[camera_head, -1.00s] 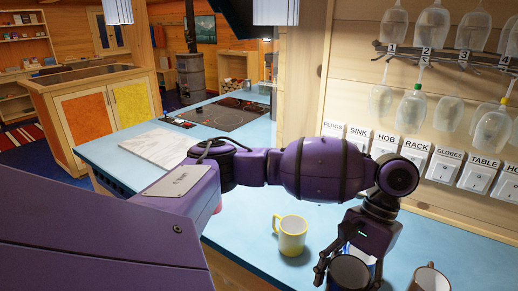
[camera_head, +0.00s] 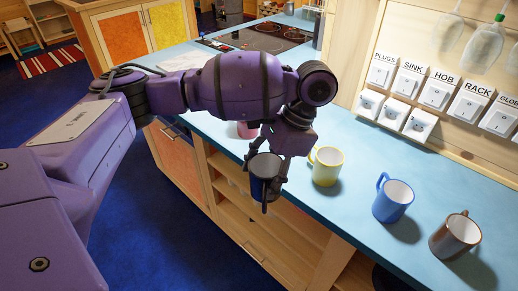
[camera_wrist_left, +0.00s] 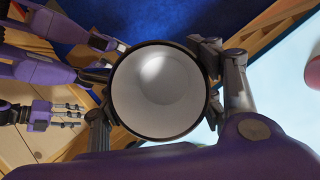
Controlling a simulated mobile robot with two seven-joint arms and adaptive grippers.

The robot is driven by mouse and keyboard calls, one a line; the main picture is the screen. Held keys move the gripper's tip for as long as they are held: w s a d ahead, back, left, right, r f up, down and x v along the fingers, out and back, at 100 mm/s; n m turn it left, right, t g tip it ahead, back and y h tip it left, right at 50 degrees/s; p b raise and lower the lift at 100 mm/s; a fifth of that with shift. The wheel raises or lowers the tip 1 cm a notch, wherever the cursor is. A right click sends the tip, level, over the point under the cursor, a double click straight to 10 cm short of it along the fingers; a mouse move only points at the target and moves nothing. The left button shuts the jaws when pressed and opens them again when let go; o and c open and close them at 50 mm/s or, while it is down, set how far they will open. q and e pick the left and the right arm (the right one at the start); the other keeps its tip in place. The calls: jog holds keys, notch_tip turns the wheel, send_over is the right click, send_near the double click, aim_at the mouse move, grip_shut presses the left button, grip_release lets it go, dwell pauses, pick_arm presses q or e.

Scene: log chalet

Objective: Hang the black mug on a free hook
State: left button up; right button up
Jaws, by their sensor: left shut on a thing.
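My left gripper (camera_head: 265,180) is shut on the black mug (camera_head: 262,166). The mug appears held up in front of the counter's front edge, clear of the countertop. In the left wrist view the black mug (camera_wrist_left: 158,92) shows its pale inside and dark rim, with the gripper's fingers on both sides; its handle is not clear there. My right gripper (camera_wrist_left: 68,115) shows at the left of the wrist view, its fingers apart and empty. No hooks show in the current views.
On the blue counter (camera_head: 345,215) stand a yellow mug (camera_head: 326,166), a blue mug (camera_head: 393,201) and a brown mug (camera_head: 455,236). A pink mug (camera_head: 246,130) is partly hidden behind my left arm. Labelled switches (camera_head: 435,92) line the wall. Shelves (camera_head: 260,215) lie under the counter.

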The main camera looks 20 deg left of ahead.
aim_at(270, 170)
pick_arm(q)
jog(key=w+m+t, duration=0.1)
jog(key=m, duration=0.2)
jog(key=w+m+t, duration=0.1)
jog(key=m, duration=0.3)
jog(key=w+r+m+t+y, duration=0.1)
jog(key=w+m+t, duration=0.1)
jog(key=m, duration=0.2)
jog(key=shift+a, duration=0.15)
jog(key=w+r+m+t+h, duration=0.3)
jog(key=w+m+h, duration=0.1)
jog(key=m, duration=1.2)
jog(key=shift+w+d+r+t+h, duration=0.2)
jog(key=shift+w+d+t+h, duration=0.15)
jog(key=shift+w, duration=0.5)
pick_arm(e)
jog(key=shift+f, duration=0.15)
jog(key=shift+s, duration=0.15)
